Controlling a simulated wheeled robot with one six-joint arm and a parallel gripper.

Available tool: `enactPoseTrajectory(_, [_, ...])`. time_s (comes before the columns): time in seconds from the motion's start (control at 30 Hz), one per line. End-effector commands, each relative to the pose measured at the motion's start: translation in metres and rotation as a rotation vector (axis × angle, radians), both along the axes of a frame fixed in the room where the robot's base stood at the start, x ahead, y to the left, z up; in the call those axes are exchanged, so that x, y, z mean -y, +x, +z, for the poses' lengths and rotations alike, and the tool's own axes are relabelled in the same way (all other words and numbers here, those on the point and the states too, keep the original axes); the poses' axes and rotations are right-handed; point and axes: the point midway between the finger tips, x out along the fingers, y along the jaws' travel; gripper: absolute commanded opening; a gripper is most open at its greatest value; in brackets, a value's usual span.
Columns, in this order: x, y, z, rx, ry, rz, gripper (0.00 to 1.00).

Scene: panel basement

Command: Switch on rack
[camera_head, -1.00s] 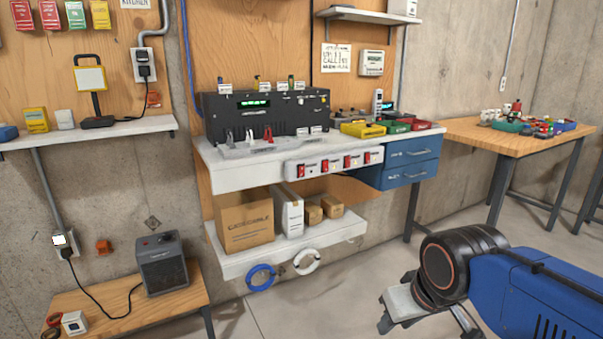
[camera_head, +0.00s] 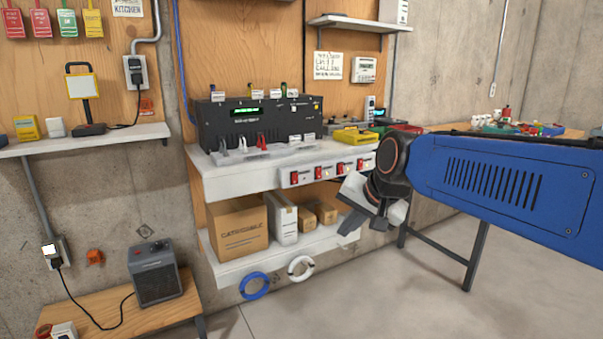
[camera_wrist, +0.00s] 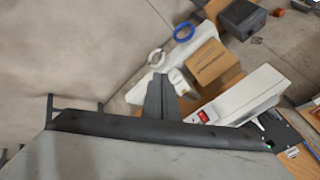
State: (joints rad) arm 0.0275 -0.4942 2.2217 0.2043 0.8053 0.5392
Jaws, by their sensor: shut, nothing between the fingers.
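A white switch strip (camera_head: 328,172) with several red rocker switches is fixed along the front edge of the white shelf. Its labels are too small to read. A black rack-like unit (camera_head: 232,122) with a lit green display stands on the shelf above.
Cardboard boxes (camera_head: 238,228) stand on the lower shelf, with a blue cable coil (camera_head: 254,287) and a white coil (camera_head: 301,267) hanging at its edge. Coloured items (camera_head: 357,135) lie on the upper shelf. A grey heater (camera_head: 157,272) is at lower left. The floor in front is clear.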

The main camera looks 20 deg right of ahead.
Motion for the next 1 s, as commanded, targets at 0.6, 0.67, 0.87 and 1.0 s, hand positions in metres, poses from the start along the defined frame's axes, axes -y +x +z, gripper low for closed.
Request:
enactPoseTrajectory(0.6, [-0.001,0.171,0.090,0.087,0.472,-0.444,0.00])
enactPoseTrajectory(0.67, [-0.001,0.176,0.093,0.090,0.489,-0.457,0.00])
enactPoseTrajectory(0.87, [-0.001,0.181,0.095,0.092,0.504,-0.470,0.00])
enactPoseTrajectory(1.0, [-0.001,0.180,0.095,0.092,0.503,-0.469,0.00])
